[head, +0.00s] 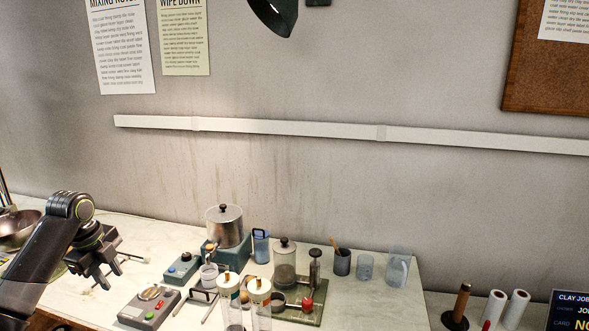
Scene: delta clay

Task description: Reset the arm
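My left arm comes in from the left edge, and its dark gripper (108,274) hangs above the left part of the pale worktop (185,235). Its two fingers point down and look spread apart, with nothing seen between them. A thin metal rod with small ends shows behind and beside the fingers; whether it touches them I cannot tell. My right gripper is not in view.
White-capped clear cylinders (260,292) stand in front. A metal bowl (18,230) is far left. Clear cups (398,268) stand right.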

